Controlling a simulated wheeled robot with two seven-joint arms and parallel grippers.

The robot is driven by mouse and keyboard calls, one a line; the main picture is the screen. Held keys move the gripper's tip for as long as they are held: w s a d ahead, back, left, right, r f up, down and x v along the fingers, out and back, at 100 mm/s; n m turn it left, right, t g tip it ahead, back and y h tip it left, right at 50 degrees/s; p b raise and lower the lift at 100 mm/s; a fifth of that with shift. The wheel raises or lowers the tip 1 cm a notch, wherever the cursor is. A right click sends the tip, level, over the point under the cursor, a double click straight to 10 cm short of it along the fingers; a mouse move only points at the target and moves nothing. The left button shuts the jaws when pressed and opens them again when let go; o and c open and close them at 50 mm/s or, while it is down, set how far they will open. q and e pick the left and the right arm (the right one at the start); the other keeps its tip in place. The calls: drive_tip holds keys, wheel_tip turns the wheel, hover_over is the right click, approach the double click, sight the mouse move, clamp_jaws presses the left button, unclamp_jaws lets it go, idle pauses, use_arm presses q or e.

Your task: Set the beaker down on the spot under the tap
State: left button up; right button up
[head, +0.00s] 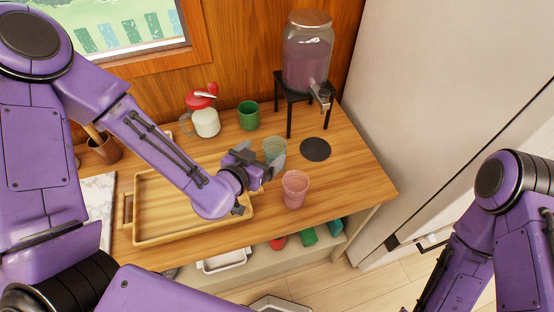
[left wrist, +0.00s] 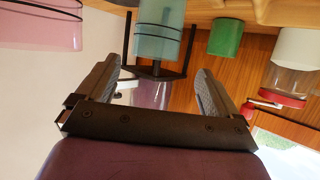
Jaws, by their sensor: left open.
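A clear greenish beaker (head: 275,147) stands upright on the wooden counter, just left of the black round spot (head: 315,149) under the tap (head: 323,93). My left gripper (head: 266,163) is open beside the greenish beaker, which partly hides behind it. In the left wrist view, which is upside down, the greenish beaker (left wrist: 158,38) lines up with the gap between the open fingers (left wrist: 155,85), not gripped. A pink beaker (head: 295,189) stands nearer the counter's front edge; it also shows in the left wrist view (left wrist: 42,22). The spot is bare. My right gripper is out of view.
A drink dispenser (head: 306,55) stands on a black stand (head: 289,112) behind the spot. A green cup (head: 248,115) and a red-topped white container (head: 205,121) stand at the back. A wooden tray (head: 146,226) lies left, below my left forearm.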

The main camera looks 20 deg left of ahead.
sight(279, 141)
use_arm(q)
drive_tip(key=p+x, duration=0.1)
drive_tip(key=x, duration=0.1)
drive_tip(key=p+x, duration=0.1)
drive_tip(key=x, duration=0.2)
drive_tip(key=p+x, duration=0.1)
drive_tip(key=x, duration=0.1)
drive_tip(key=shift+w+d+p, duration=0.25)
drive_tip(key=shift+d+p, duration=0.1)
drive_tip(key=shift+d, duration=0.05)
drive_tip(key=shift+w+f, duration=0.1)
drive_tip(key=shift+w, duration=0.1)
drive_tip(key=shift+w+f, duration=0.15)
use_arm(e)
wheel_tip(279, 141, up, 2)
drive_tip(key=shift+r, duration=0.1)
use_arm(q)
drive_tip(key=c, duration=1.1)
